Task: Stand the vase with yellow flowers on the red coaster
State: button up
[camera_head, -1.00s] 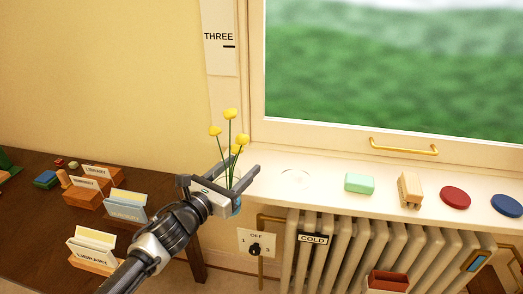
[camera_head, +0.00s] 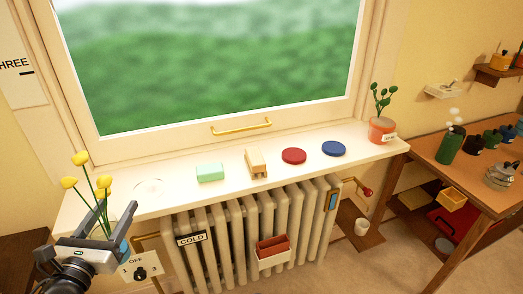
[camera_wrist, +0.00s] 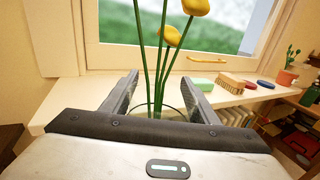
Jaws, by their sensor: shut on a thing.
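The vase with yellow flowers (camera_head: 124,247) is at the lower left of the head view, mostly hidden by my gripper (camera_head: 115,228). A bit of its blue body shows, with green stems and yellow blooms rising above. My gripper is shut on the vase, in front of the sill's left end. In the wrist view, the stems (camera_wrist: 157,75) stand upright between the two fingers (camera_wrist: 158,105); the vase body is mostly hidden. The red coaster (camera_head: 294,156) lies bare on the windowsill, right of centre; it also shows in the wrist view (camera_wrist: 266,84), to the right.
A radiator (camera_head: 222,245) stands below. The window handle (camera_head: 241,126) juts out above.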

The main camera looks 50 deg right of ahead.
aim_at(294, 154)
jog(key=k+l+z, duration=0.1)
jog(key=l, duration=0.2)
jog(key=k+l+z, duration=0.15)
jog(key=l+z, duration=0.1)
jog(key=l, duration=0.3)
jog(key=l+z, duration=0.25)
jog(key=l, duration=0.8)
jog(key=i+l, duration=0.1)
jog(key=l, duration=0.15)
